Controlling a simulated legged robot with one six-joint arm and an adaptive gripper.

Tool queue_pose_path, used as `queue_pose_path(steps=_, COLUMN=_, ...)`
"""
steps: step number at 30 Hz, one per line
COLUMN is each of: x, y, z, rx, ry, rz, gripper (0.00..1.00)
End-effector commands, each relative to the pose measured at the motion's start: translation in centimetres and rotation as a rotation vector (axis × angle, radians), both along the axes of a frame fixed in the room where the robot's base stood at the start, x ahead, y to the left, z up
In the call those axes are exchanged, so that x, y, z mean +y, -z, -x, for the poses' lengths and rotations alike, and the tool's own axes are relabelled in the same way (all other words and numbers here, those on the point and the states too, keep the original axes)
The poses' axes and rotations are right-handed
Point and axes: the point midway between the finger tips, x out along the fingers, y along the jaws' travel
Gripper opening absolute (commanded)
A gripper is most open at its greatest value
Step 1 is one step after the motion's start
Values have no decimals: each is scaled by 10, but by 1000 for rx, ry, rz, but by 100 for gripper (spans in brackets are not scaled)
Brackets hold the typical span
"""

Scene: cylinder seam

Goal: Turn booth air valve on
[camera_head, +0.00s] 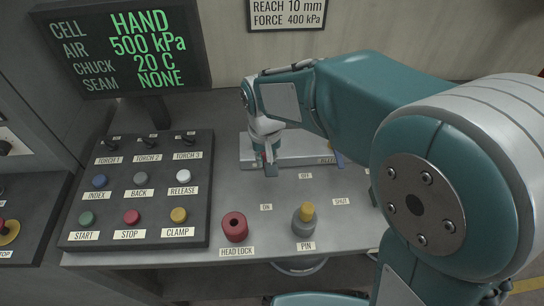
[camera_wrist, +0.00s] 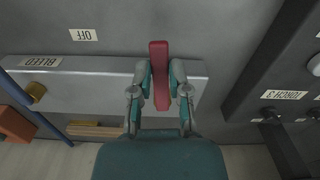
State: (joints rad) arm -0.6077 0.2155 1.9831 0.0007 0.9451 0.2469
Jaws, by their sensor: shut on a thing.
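A red bar-shaped valve handle (camera_wrist: 160,52) shows in the wrist view, pointing away from me toward the top of the picture. My gripper (camera_wrist: 160,88) is shut on it, one finger on each side. In the head view my gripper (camera_head: 269,160) is at the front of a pale metal manifold block (camera_head: 305,157) and hides most of the handle. The handle runs toward the bench's front, roughly in line with the ON label (camera_head: 266,207). The OFF label (camera_head: 305,176) lies to its right, and shows at upper left in the wrist view (camera_wrist: 83,34).
A button panel (camera_head: 140,215) stands at left, beneath a screen (camera_head: 125,45) reading HAND and AIR 500 kPa. A red HEAD LOCK knob (camera_head: 234,227) and a yellow-topped PIN knob (camera_head: 305,219) stand in front. A brass BLEED fitting (camera_wrist: 36,91) sits on the block.

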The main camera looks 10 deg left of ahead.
Motion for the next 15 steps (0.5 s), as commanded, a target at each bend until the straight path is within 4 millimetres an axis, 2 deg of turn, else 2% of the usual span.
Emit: queue_pose_path(steps=15, x=9, y=-2, z=-1, rx=-9, ry=123, rz=-6, gripper=0)
